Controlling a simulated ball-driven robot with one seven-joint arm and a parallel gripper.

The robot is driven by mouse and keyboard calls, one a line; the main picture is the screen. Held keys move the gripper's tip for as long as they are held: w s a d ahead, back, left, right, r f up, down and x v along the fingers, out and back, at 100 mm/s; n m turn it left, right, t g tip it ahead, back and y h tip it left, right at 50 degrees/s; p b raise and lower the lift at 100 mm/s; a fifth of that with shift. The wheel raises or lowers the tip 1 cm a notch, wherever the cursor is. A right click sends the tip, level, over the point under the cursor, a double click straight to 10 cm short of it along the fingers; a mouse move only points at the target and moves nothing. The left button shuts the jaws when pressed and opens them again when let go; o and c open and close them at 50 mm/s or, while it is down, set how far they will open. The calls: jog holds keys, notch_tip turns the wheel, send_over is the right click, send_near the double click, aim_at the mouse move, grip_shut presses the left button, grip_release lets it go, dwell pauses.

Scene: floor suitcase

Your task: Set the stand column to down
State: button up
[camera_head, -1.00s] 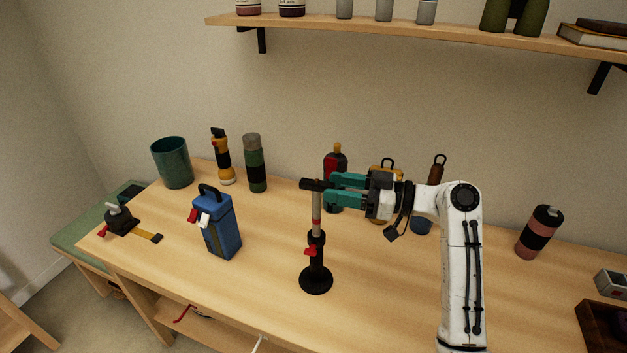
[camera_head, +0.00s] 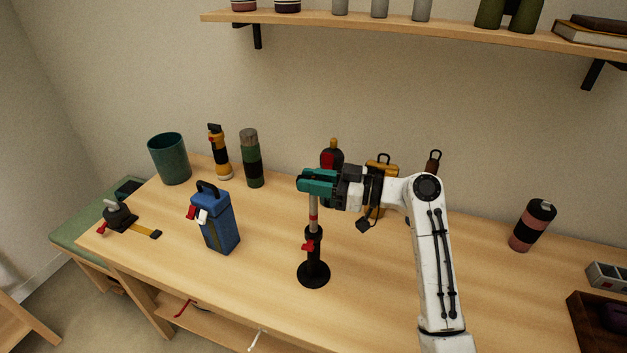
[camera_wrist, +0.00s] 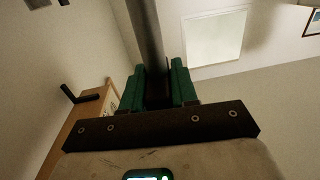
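The stand (camera_head: 314,274) is upright on the workbench, with a round black base, a black lower tube with a red lever (camera_head: 307,246), and a grey inner column marked with a red band. The grey column extends well above the black tube. My gripper (camera_head: 305,184) is level at the column's top, its green fingers closed around the dark head, which they mostly hide. In the wrist view, a dark grey bar (camera_wrist: 148,35) runs between the two green fingers (camera_wrist: 160,85), which sit close on both sides.
A blue case (camera_head: 216,222) stands left of the stand. A teal cup (camera_head: 169,160), a yellow flashlight (camera_head: 220,155) and a green flask (camera_head: 251,160) stand behind. A red bottle (camera_head: 332,160) is close behind my gripper. The bench front is clear.

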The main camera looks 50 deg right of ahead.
aim_at(313, 217)
grip_shut()
notch_tip(313, 217, down, 11)
jog(key=b, duration=1.1)
jog(key=shift+r+b, duration=0.2)
jog(key=shift+b, duration=0.1)
jog(key=shift+o, duration=1.8)
grip_release()
jog(key=shift+f, duration=0.1)
jog(key=shift+o, duration=0.8)
